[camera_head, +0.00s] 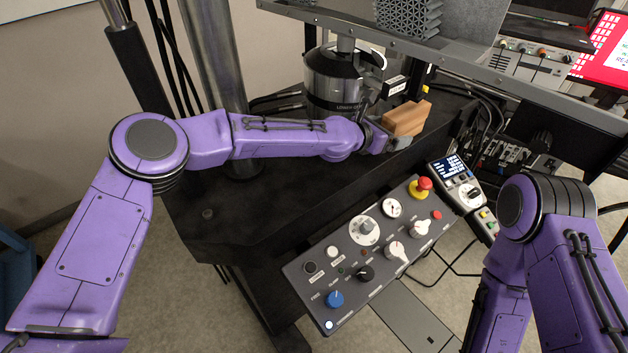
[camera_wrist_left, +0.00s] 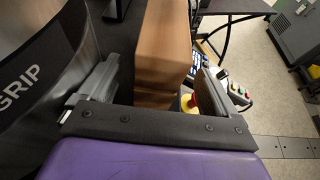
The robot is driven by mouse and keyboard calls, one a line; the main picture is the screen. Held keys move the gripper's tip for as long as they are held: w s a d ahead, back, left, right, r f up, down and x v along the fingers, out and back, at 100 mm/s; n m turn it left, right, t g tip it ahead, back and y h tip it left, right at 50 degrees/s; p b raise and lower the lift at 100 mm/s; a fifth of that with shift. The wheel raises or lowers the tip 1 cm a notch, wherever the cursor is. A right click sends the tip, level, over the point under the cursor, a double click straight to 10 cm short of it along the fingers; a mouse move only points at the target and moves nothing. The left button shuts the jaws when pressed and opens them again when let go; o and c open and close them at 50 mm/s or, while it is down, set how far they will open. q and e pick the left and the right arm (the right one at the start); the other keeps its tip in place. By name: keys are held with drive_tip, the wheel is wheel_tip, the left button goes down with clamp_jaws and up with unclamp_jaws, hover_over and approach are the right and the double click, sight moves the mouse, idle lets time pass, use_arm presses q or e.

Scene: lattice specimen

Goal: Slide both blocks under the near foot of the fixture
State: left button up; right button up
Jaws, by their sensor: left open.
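Wooden block material (camera_head: 408,117) sits on the black machine table, beside the steel grip cylinder. I cannot tell whether it is one block or two together. My left gripper (camera_head: 392,141) is at its near end. In the left wrist view the wood (camera_wrist_left: 170,50) lies between the two spread fingers of the left gripper (camera_wrist_left: 152,92), with gaps at the sides. A grey beam (camera_head: 460,52) crosses above, with a dark lattice specimen (camera_head: 408,14) on it. I cannot make out the fixture's near foot for certain. My right gripper is out of view; only its arm shows.
The steel grip cylinder (camera_head: 335,78) stands close to the left of the wood. A control panel (camera_head: 365,250) with a red stop button (camera_head: 424,184) is in front, and a handheld controller (camera_head: 463,195) is at its right. The black table (camera_head: 270,200) is clear nearer me.

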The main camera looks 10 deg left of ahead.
use_arm(q)
drive_tip(key=v, duration=0.3)
drive_tip(key=p+v, duration=0.1)
drive_tip(key=v, duration=0.2)
drive_tip(key=shift+w+a, duration=0.25)
drive_tip(key=shift+s+a+r, duration=0.1)
drive_tip(key=shift+s+a, duration=0.1)
drive_tip(key=shift+s, duration=0.1)
